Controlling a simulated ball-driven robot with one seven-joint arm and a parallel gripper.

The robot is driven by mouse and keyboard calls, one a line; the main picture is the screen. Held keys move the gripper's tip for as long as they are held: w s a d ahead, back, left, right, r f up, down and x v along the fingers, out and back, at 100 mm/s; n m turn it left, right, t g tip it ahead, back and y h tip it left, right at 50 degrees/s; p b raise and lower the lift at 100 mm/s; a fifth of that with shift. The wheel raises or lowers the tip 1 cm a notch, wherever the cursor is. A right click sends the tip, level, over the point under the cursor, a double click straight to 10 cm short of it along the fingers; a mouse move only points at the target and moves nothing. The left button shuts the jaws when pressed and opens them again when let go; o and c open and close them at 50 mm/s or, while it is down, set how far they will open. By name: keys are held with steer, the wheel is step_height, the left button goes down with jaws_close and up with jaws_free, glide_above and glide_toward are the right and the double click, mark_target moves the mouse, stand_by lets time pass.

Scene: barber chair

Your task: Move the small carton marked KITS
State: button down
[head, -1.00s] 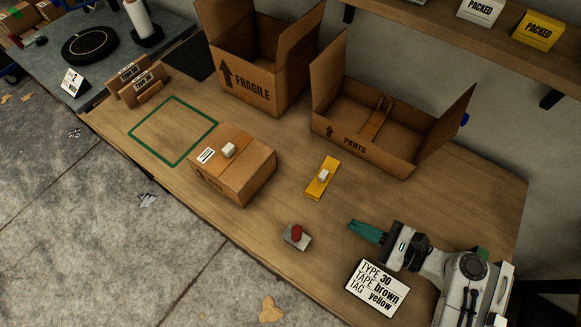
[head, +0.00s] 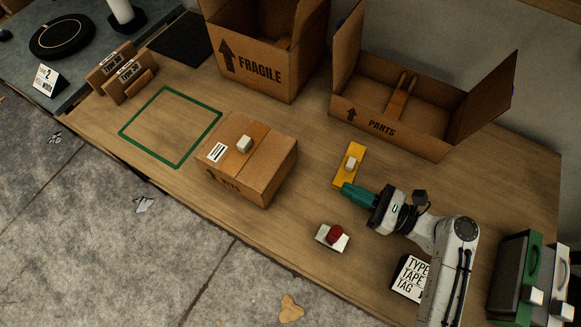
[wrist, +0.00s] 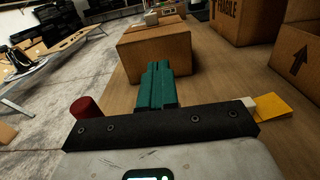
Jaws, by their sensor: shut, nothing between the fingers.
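A small closed carton (head: 262,183) sits on the wooden bench, left of my gripper. It has a white label and a pale block on top; dark lettering on its front side is too dim to read. My gripper (head: 347,189), with green fingers, is shut and empty. It is above the bench, just below the yellow plate in the picture and apart from the carton. In the wrist view the carton (wrist: 150,52) stands straight ahead, beyond the shut fingers (wrist: 157,68), which hide part of its lower face.
A green square outline (head: 172,127) left of the carton is empty. Open boxes marked FRAGILE (head: 260,75) and PARTS (head: 395,138) stand behind. A yellow plate (head: 345,178) with a white block and a red-knobbed plate (head: 333,238) lie near my gripper. A sign (head: 408,275) stands by my arm.

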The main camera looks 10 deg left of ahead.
mark_target(285, 162)
steer(key=x, duration=0.5)
steer(key=f+x, duration=0.1)
steer(key=x, duration=0.3)
steer(key=f+x, duration=0.1)
steer(key=x, duration=0.4)
steer(key=shift+a, duration=0.3)
